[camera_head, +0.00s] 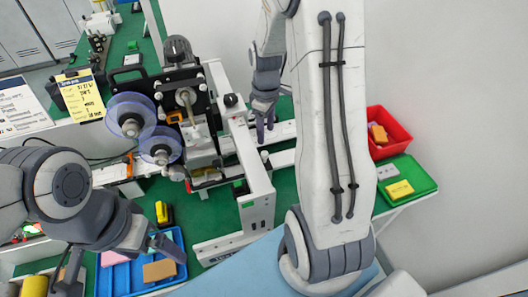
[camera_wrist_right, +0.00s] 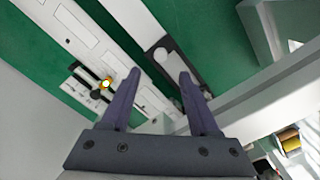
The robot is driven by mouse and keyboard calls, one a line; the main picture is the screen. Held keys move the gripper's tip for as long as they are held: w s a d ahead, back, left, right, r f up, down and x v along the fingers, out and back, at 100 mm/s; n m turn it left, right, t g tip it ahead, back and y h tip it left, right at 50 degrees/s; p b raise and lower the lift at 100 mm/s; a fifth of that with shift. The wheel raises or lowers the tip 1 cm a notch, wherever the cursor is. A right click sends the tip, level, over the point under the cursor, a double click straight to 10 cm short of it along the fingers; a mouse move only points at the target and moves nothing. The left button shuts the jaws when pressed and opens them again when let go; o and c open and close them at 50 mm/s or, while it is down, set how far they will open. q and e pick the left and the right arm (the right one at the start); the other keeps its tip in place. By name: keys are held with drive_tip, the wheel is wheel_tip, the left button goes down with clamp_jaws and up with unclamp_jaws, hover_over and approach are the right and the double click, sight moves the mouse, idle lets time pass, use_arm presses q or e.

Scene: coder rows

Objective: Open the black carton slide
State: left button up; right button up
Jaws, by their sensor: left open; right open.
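In the head view my right gripper (camera_head: 266,134) points down over the white rails behind the machine frame, and the slide is hidden there. My left gripper (camera_head: 120,258) is open above the blue tray at lower left, holding nothing that I can see.
The machine with reels (camera_head: 130,115) and its white frame (camera_head: 246,160) stand between my arms. A blue tray (camera_head: 118,279) holds blocks. A red bin (camera_head: 398,135) and a green tray (camera_head: 424,175) lie at right. Some green table (camera_head: 212,210) is bare in front.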

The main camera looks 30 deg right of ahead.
sight(265, 153)
wheel_tip(265, 153, down, 10)
drive_tip(key=shift+a+r+p, duration=0.1)
drive_tip(key=shift+r+p, duration=0.15)
drive_tip(key=shift+p, duration=0.4)
clamp_jaws()
idle(1.1)
